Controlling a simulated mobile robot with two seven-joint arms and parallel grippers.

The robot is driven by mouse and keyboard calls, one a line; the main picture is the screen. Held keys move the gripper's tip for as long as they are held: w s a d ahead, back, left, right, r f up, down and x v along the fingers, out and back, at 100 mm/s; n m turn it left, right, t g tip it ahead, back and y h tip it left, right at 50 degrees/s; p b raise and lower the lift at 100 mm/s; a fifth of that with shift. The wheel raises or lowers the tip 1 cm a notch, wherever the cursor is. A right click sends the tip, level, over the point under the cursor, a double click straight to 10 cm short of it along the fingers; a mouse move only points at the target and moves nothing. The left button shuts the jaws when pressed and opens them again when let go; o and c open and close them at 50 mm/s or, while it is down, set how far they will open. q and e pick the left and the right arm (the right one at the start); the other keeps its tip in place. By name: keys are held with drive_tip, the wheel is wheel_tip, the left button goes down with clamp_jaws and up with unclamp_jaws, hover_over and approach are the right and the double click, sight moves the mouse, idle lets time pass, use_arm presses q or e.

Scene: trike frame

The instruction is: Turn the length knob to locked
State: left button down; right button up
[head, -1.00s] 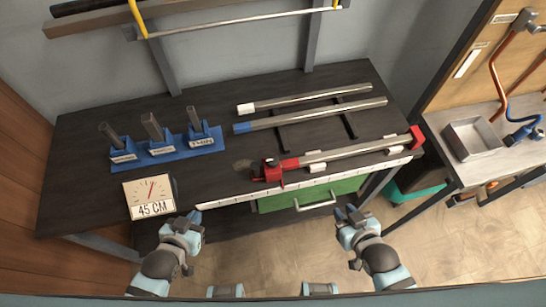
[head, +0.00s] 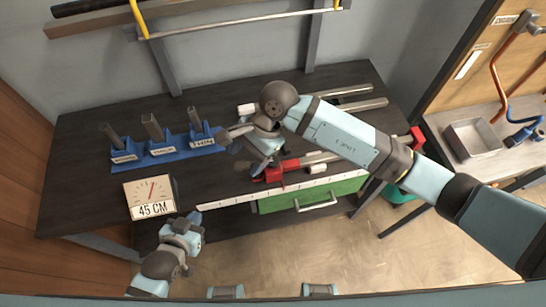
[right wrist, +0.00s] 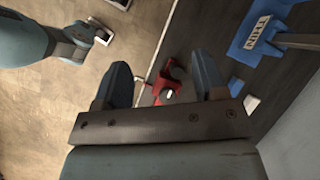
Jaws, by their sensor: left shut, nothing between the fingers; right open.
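The red clamp (head: 275,172) sits at the left end of the long fixture on the dark bench, partly hidden behind my right gripper (head: 246,152). In the right wrist view the clamp (right wrist: 168,72) lies between the two open fingers of my right gripper (right wrist: 162,64). A dark round knob (right wrist: 168,95) with a pale mark shows on the clamp there, partly covered by the gripper's palm. Nothing is gripped, and I cannot tell how close the fingers are to the knob. My left gripper (head: 196,218) is shut and empty in front of the bench's front edge.
A dial box (head: 149,197) reading 45 CM stands at the bench's front left. A blue holder (head: 166,155) with upright tubes is behind it, left of my right gripper. Loose tubes (head: 370,104) lie behind the fixture. A green drawer (head: 345,190) is below.

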sight(273, 160)
drive_tip(key=w+d+n+t+h, duration=0.2)
drive_tip(key=w+d+t+h, duration=0.1)
drive_tip(key=w+d+h, duration=0.3)
drive_tip(key=shift+y, duration=0.3)
drive_tip(key=f+p, duration=0.2)
drive_tip(key=f, duration=1)
drive_tip(key=shift+w+f+p, duration=0.15)
drive_tip(key=shift+w+p, duration=0.05)
drive_tip(key=shift+p, duration=0.1)
drive_tip(key=shift+f, duration=0.5)
drive_tip(key=c, duration=0.9)
